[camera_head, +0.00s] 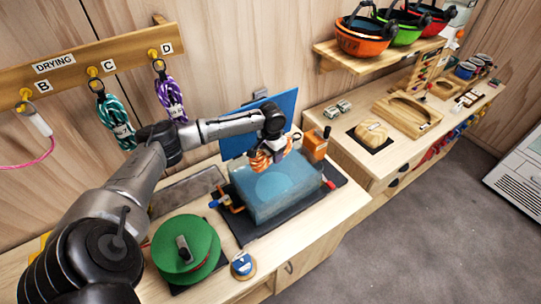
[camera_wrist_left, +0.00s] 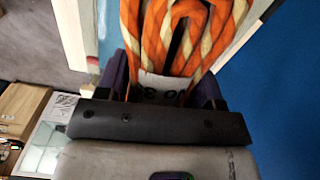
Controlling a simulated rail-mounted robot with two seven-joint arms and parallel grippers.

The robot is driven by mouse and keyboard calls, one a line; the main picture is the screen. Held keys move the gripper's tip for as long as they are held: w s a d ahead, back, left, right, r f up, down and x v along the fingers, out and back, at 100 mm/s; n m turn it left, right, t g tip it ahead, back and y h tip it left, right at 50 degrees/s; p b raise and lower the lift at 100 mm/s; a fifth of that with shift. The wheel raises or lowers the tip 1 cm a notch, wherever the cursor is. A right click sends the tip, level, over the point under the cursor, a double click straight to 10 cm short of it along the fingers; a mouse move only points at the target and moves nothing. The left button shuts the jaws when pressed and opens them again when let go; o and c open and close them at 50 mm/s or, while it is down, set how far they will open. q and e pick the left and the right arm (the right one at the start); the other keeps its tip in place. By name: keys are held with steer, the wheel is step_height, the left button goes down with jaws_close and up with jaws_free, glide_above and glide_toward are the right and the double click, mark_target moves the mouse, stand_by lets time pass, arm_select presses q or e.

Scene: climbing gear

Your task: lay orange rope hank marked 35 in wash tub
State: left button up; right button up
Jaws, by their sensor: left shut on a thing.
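My left gripper (camera_head: 273,138) is shut on the orange rope hank (camera_head: 262,160), which has orange and cream strands. It holds the hank above the far part of the translucent blue wash tub (camera_head: 290,203). In the left wrist view the hank (camera_wrist_left: 180,30) fills the top middle, between the fingers of the left gripper (camera_wrist_left: 165,92). A white tag on it is partly hidden there, and I cannot read its number. Whether the hank touches the tub or the water is unclear. My right gripper is in neither view.
A green reel (camera_head: 200,250) and a small round blue-labelled item (camera_head: 243,265) stand in front of the tub. A blue board (camera_head: 283,103) rises behind. Teal (camera_head: 117,118) and purple (camera_head: 170,97) hanks hang on the drying rail.

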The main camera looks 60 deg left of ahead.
arm_select(q)
steer(key=shift+a+f+b, duration=0.35)
steer(key=shift+f+b, duration=0.05)
steer(key=shift+f, duration=0.1)
steer(key=b, duration=0.6)
glide_above(270, 190)
step_height(270, 190, down, 5)
steer(key=shift+d+f+b, duration=0.15)
steer(key=shift+f+b, duration=1.45)
steer(key=shift+f, duration=5.05)
steer(key=shift+f+b, duration=0.4)
steer(key=shift+f, duration=0.6)
steer(key=o, duration=1.2)
